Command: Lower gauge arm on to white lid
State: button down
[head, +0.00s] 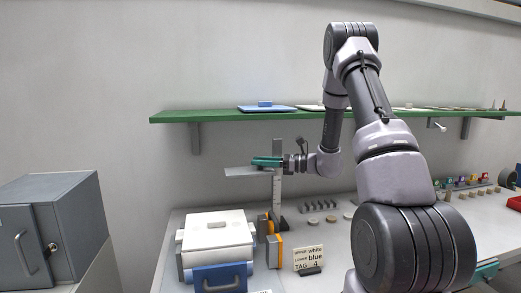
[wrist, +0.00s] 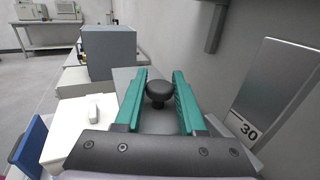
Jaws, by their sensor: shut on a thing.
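The gauge arm (head: 245,172) is a flat grey plate standing out level to the left from an upright post (head: 277,186). In the wrist view the post's scale plate (wrist: 273,92) shows "30". My gripper (head: 262,162) has teal fingers, and in the wrist view (wrist: 158,95) they are shut on the gauge arm's black knob (wrist: 158,88). The white lid (head: 217,226) lies on a box below the arm, with a clear gap between them. The lid also shows at lower left in the wrist view (wrist: 75,135), with a small white handle.
A blue panel with a handle (head: 220,279) is on the box front. A yellow-and-grey piece (head: 274,250) and a card reading upper white, lower blue, tag 4 (head: 309,259) stand to the right. A grey cabinet (head: 70,225) is at left; a green shelf (head: 220,115) runs above.

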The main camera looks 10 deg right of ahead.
notch_tip(320, 180, down, 14)
jog(key=shift+r, duration=0.15)
jog(key=c, duration=0.5)
grip_release()
jog(key=shift+d, duration=0.1)
jog(key=v, duration=1)
jog(key=shift+s+d, duration=0.1)
jog(key=shift+d, duration=0.25)
